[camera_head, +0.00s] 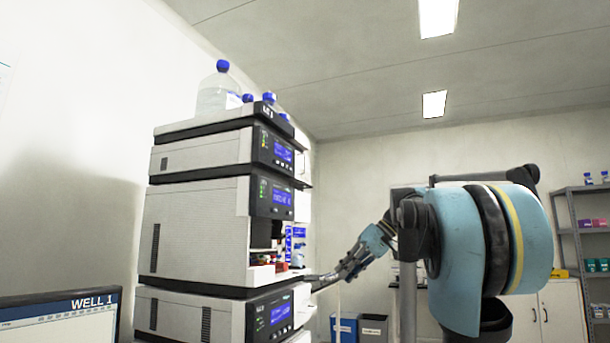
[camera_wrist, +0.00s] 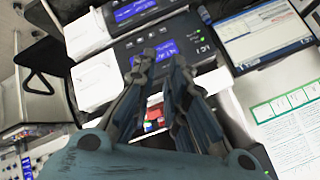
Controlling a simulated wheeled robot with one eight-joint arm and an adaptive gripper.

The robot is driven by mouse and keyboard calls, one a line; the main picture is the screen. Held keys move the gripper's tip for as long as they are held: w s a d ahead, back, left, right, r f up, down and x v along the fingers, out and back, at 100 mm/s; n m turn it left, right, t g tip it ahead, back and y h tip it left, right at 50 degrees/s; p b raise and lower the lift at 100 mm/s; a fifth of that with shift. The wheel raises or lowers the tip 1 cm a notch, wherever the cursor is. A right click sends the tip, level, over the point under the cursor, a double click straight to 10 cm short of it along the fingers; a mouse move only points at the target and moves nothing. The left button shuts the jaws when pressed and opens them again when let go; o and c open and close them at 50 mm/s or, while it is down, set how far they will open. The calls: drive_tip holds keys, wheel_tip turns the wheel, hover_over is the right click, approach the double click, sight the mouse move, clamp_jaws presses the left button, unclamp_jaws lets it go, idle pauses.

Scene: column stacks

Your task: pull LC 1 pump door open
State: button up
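The LC 1 pump door is the dark front panel with a blue display (camera_head: 270,316) on the lowest module of the stack in the head view. In the wrist view, this LC 1 panel (camera_wrist: 190,47) lies just beyond the fingertips and looks closed. My gripper (camera_head: 318,281) is at the front right of the stack in the head view, near the upper edge of that module. In the wrist view, the two fingers of my gripper (camera_wrist: 161,62) are apart with nothing between them. Whether a fingertip touches the door cannot be told.
An open bay with red and blue items (camera_wrist: 154,118) is beside the LC 1 panel. Upper modules (camera_head: 200,150) carry bottles (camera_head: 218,92) on top. A monitor (camera_head: 65,312) stands at lower left. Bins (camera_head: 372,328) and a shelf (camera_head: 585,235) are behind my arm.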

drive_tip(key=w+d+r+n+y, duration=0.1)
drive_tip(key=w+r+n+y, duration=0.35)
drive_tip(key=r, duration=0.85)
drive_tip(key=w+d+r+n+t+y, duration=0.1)
drive_tip(key=w+r+y, duration=0.1)
drive_tip(key=w+r, duration=0.75)
drive_tip(key=w+d+r+n+y, duration=0.1)
drive_tip(key=w+r+n+y, duration=0.2)
drive_tip(key=r, duration=1.2)
drive_tip(key=shift+h, duration=0.25)
drive_tip(key=a, duration=0.5)
drive_tip(key=w+a, duration=0.1)
drive_tip(key=a, duration=0.5)
drive_tip(key=w+a, duration=0.1)
drive_tip(key=a, duration=0.4)
drive_tip(key=shift+w+a, duration=0.1)
drive_tip(key=shift+a, duration=0.25)
drive_tip(key=shift+r, duration=0.1)
clamp_jaws()
drive_tip(key=shift+n, duration=0.25)
